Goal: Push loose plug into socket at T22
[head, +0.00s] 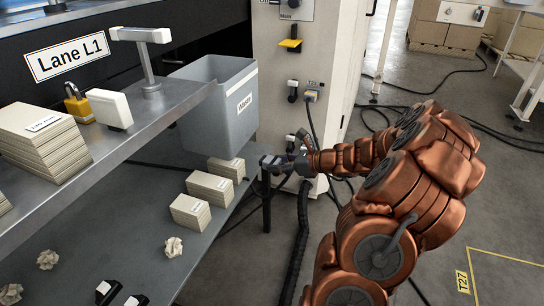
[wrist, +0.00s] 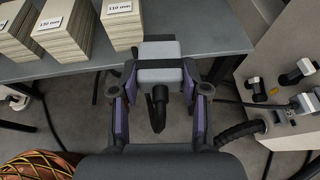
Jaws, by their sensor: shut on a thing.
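My gripper (wrist: 158,90) is shut on a grey plug (wrist: 158,51) with a black cable (wrist: 158,112) bending down between the fingers. In the head view my gripper (head: 272,163) is low, by the right edge of the lower shelf; the plug is hard to make out there. On the pale machine cabinet (head: 276,115) is a fitting (head: 310,95) with a cable, under a small label (head: 312,83) I cannot read surely. The plug is apart from the cabinet. I cannot tell which fitting is the T22 socket.
In the wrist view a panel (wrist: 262,75) with several fittings stands at right. Card stacks (head: 209,187) lie on the lower shelf (head: 135,225) beside my gripper. A grey waste bin (head: 205,125) stands behind. Cables cross the floor; the floor at right is mostly open.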

